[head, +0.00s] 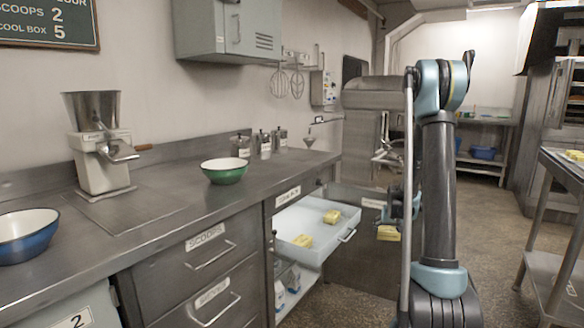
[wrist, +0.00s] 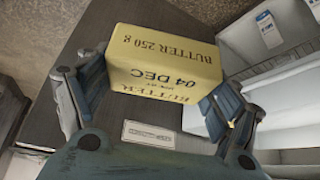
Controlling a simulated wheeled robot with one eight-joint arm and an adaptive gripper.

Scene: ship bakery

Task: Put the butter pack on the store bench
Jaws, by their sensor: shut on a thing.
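My gripper (head: 392,218) is shut on a yellow butter pack (head: 388,233), held beside the open drawer. In the wrist view the pack (wrist: 165,60) sits between the two fingers of my gripper (wrist: 160,95), tilted, printed "BUTTER 250 g" and "04 DEC". Two more yellow packs (head: 303,241) (head: 331,217) lie in the open pale drawer (head: 297,222). A metal bench (head: 563,172) at the right edge bears a yellow item (head: 575,155). A bench (head: 492,122) with blue bins stands at the back. No readable label shows which is the store bench.
The left counter (head: 165,215) carries a grinder (head: 100,145), a green bowl (head: 224,171), a blue bowl (head: 28,235) and several canisters (head: 262,142). The open drawer juts out next to my arm. Floor (head: 500,215) between my arm and the right bench is clear.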

